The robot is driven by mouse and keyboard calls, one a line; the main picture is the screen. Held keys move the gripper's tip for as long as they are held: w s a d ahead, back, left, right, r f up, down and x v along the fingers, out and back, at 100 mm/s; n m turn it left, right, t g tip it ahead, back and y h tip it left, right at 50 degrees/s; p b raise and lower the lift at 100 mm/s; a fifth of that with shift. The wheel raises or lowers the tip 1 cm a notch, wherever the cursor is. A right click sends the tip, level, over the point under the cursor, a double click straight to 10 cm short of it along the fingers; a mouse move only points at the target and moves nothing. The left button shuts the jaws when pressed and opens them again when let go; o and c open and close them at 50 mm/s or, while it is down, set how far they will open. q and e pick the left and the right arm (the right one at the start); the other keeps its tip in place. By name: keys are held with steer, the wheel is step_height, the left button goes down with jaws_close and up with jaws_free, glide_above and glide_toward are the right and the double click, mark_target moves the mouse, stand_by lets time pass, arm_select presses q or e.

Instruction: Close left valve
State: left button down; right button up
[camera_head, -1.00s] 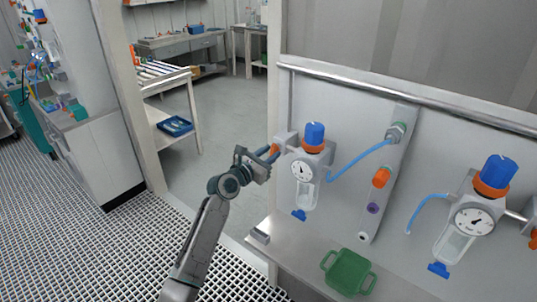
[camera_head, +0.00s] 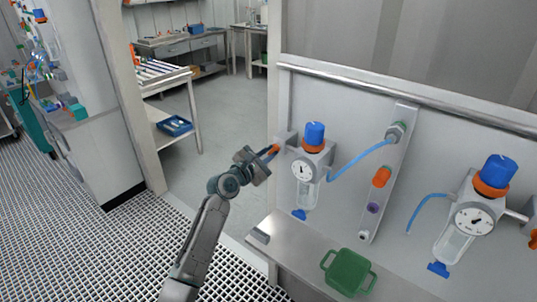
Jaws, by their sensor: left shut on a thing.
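The left valve's orange handle (camera_head: 274,148) shows at the left side of the left filter regulator (camera_head: 318,160), which has a blue knob and a round gauge. My left gripper (camera_head: 268,153) reaches it from the lower left, and its fingers are shut on the orange handle. The fingers hide part of the handle, so its exact angle is hard to tell. My right gripper is not in view.
A blue hose (camera_head: 357,158) runs from the left regulator to a grey manifold strip (camera_head: 389,148) on the panel. A second regulator (camera_head: 474,219) hangs at the right. A green tray (camera_head: 348,272) lies on the ledge below. Open floor lies left of the panel.

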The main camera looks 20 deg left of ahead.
arm_select(q)
steer(key=m+b, duration=0.1)
steer(key=m, duration=0.4)
steer(key=shift+f+m+b, duration=0.1)
steer(key=shift+m+b, duration=0.2)
steer(key=m+b, duration=0.2)
steer(key=m, duration=0.3)
steer(key=shift+m, duration=0.3)
steer(key=c, duration=1.5)
jaws_free()
steer(key=shift+o, duration=0.2)
steer(key=b+v, duration=0.2)
steer(key=v, duration=0.8)
steer(key=shift+s+b, duration=0.4)
